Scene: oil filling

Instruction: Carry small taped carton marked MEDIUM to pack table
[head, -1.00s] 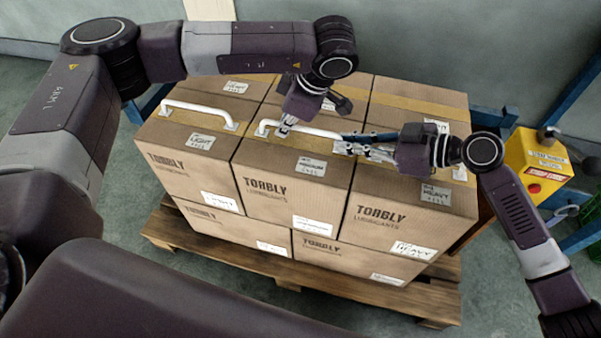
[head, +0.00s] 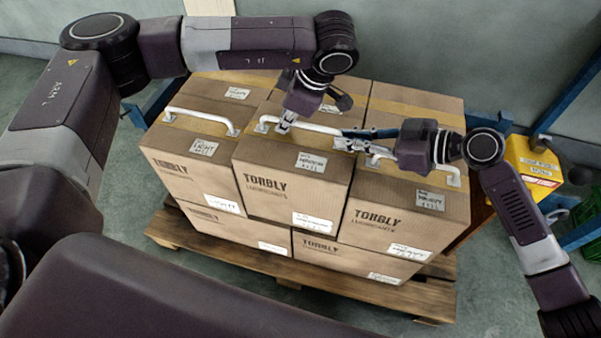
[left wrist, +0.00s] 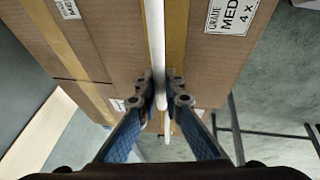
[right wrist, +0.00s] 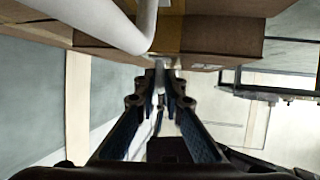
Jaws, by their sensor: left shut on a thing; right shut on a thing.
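The carton marked MEDIUM (head: 290,185) is the middle front one of the upper layer, brown with a tape strip and a white bar handle (head: 318,128) on top. Its MEDIUM label also shows in the left wrist view (left wrist: 232,14). My left gripper (head: 283,126) is shut on the handle's left part; the white bar runs between its fingers in the left wrist view (left wrist: 160,90). My right gripper (head: 345,143) is shut on the handle's right end, also seen in the right wrist view (right wrist: 160,78). The carton appears slightly raised above its neighbours. Its underside is hidden.
A LIGHT carton (head: 180,173) stands close on the left and a HEAVY carton (head: 390,218) close on the right. More cartons lie behind and below, on a wooden pallet (head: 215,258). A yellow box (head: 533,170) and blue frame (head: 570,85) stand at right. I cannot identify the pack table.

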